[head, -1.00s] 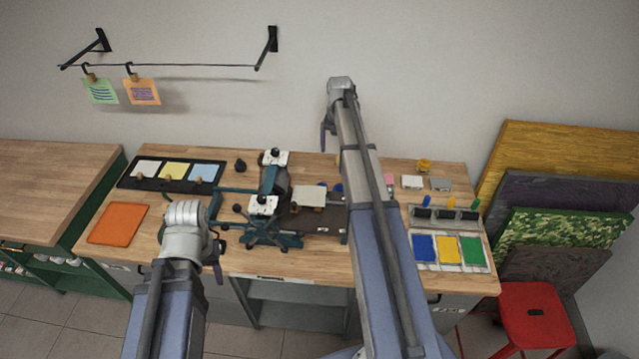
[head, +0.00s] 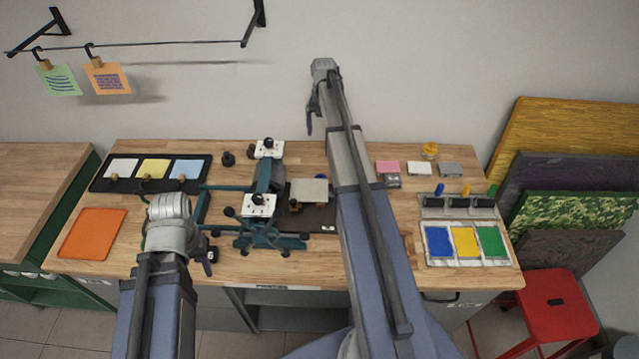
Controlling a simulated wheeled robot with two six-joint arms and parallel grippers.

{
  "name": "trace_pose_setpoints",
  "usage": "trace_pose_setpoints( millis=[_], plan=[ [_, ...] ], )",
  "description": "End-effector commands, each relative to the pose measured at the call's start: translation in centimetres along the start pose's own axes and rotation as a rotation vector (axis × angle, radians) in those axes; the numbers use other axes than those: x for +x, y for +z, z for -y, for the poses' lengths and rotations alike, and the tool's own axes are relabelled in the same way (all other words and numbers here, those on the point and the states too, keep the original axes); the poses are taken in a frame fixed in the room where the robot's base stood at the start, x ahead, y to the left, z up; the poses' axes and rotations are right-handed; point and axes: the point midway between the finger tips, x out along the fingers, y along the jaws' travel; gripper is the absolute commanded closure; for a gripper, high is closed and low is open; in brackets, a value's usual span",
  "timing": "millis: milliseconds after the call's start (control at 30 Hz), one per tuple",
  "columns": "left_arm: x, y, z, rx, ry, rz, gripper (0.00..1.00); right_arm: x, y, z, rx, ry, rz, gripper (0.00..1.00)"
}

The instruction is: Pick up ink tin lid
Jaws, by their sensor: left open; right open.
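I cannot make out an ink tin lid for certain. My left gripper (head: 210,262) is open and empty over the bench's front left, between the orange sheet and the press. My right gripper (head: 310,122) is open and empty, raised in front of the wall above the bench's back edge. My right arm hides part of the bench's middle.
A teal press (head: 265,240) stands mid-bench. A black tray (head: 103,186) with three cards lies back left, an orange sheet (head: 93,233) front left. Ink pads (head: 430,260) and rollers (head: 462,206) lie at right. A red stool (head: 560,310) stands by the right end.

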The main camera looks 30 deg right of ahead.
Motion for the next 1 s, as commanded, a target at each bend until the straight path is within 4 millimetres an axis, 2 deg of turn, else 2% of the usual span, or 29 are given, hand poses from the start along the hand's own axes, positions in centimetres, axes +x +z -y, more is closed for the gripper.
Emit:
trace_pose_setpoints(
  millis=[33, 167, 300, 433, 600, 867, 1000],
  plan=[
    [1.9, -0.1, -0.2, 0.001, 0.0, 0.0, 0.5, 1.9, 0.0, 0.0, 0.0, 0.0, 0.0, 0.03],
    [4.7, -0.3, -0.4, 0.002, -0.001, -0.001, 0.5, 4.7, 0.0, 0.0, 0.0, 0.0, 0.0, 0.03],
    [8.7, -0.6, -0.8, 0.005, -0.001, -0.001, 0.5, 8.7, 0.0, 0.0, 0.0, 0.0, 0.0, 0.03],
    [11.5, -0.7, -1.1, 0.007, -0.002, -0.002, 0.5, 11.6, 0.0, 0.0, 0.0, 0.0, 0.0, 0.03],
    [13.3, -0.8, -1.2, 0.008, -0.002, -0.002, 0.5, 13.3, 0.0, 0.0, 0.0, 0.0, 0.0, 0.03],
    [13.5, -0.9, -1.2, 0.009, -0.002, -0.002, 0.5, 13.6, 0.0, 0.0, 0.0, 0.0, 0.0, 0.03],
    [14.4, -0.9, -1.3, 0.009, -0.002, -0.002, 0.5, 14.5, 0.0, 0.0, 0.0, 0.0, 0.0, 0.03]
  ],
)
